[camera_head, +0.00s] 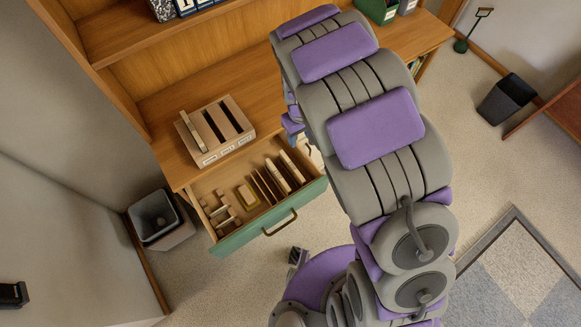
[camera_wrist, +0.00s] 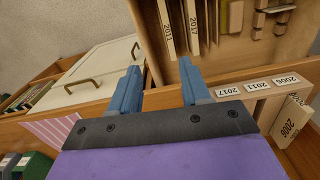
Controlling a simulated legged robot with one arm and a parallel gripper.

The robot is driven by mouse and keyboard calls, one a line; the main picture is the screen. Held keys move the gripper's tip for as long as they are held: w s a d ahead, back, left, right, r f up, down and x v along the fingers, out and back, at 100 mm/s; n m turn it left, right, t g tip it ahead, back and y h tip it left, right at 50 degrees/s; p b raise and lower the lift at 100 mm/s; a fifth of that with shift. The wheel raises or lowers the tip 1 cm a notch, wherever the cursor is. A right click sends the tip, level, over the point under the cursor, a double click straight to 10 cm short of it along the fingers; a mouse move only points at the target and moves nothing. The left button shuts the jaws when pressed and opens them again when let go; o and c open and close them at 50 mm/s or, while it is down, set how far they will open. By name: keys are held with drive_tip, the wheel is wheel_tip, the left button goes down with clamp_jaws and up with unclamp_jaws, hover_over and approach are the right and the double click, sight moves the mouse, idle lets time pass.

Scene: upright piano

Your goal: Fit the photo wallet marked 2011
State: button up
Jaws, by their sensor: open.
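The photo wallet marked 2011 (camera_wrist: 166,28) stands on edge in the open drawer, beside a similar wallet marked 2017 (camera_wrist: 193,28). The two pale wallets also show at the drawer's right in the head view. The slotted box (camera_head: 240,143) stands on the desk; its front labels 2017, 2011 and 2006 show in the wrist view. A wallet marked 2006 (camera_wrist: 292,118) fills its left slot in the head view; two dark slots are empty. My gripper (camera_wrist: 158,72) is open and empty, its blue fingers just short of the wallets.
The green-fronted drawer (camera_head: 262,228) is pulled out below the desk and also holds dividers, a yellow item (camera_head: 247,197) and small wooden pieces. A grey bin (camera_head: 153,215) stands left of it. Cabinet doors with handles (camera_wrist: 84,85) are left in the wrist view.

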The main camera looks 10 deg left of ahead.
drive_tip(key=a+f, duration=0.1)
drive_tip(key=f, duration=0.1)
drive_tip(key=b, duration=0.2)
hover_over(292, 165)
drive_tip(key=shift+n, duration=0.4)
wheel_tip(292, 165, down, 12)
drive_tip(key=shift+f, duration=0.4)
wheel_tip(292, 165, down, 5)
drive_tip(key=shift+a+r+b, duration=0.15)
drive_tip(key=shift+b, duration=0.55)
drive_tip(key=shift+d, duration=0.3)
drive_tip(key=shift+a, duration=0.25)
drive_tip(key=c, duration=0.7)
clamp_jaws()
drive_tip(key=shift+d, duration=0.15)
